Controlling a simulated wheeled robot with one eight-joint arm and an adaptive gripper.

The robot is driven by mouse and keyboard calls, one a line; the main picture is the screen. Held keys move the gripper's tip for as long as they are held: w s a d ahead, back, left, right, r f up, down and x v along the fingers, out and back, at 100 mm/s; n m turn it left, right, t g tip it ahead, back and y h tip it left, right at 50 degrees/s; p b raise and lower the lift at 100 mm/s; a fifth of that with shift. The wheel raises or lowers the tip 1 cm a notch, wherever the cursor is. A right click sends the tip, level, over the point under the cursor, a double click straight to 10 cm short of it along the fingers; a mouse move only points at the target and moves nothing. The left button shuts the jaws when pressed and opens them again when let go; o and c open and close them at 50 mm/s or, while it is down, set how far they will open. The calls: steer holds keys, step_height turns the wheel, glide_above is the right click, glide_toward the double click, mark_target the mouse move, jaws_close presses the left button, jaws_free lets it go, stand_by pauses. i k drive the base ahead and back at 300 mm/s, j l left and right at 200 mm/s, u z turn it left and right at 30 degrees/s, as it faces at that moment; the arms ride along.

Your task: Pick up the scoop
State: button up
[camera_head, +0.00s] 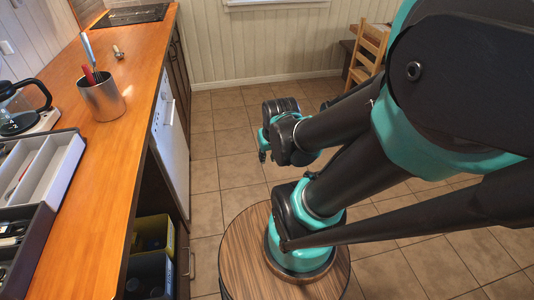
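I cannot make out the scoop for certain. A small object with a pale end and a dark end (118,52) lies alone on the wooden counter, beyond the metal cup; it is too small to identify. The metal cup (102,99) stands upright and holds a red-handled item (88,75) and a long blue-grey item (88,49). The light utensil tray (50,172) at the left edge has long compartments. My gripper (263,154) hangs over the floor, right of the counter and apart from it. Its fingers are too small and dark to read.
A coffee maker with a glass jug (18,122) stands at the counter's left. A dark organizer (22,245) with small items sits front left. A dark cooktop (132,14) is at the far end. Open bins (152,235) stand below the counter. A wooden chair (367,58) stands back right.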

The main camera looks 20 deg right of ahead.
mark_target(119, 55)
steer(key=u, duration=0.7)
steer(key=i+l+u, duration=0.15)
steer(key=l+u, duration=0.2)
steer(key=i+l+u, duration=0.15)
steer(key=l+u, duration=0.2)
steer(key=i+l+u, duration=0.1)
steer(key=l+u, duration=0.6)
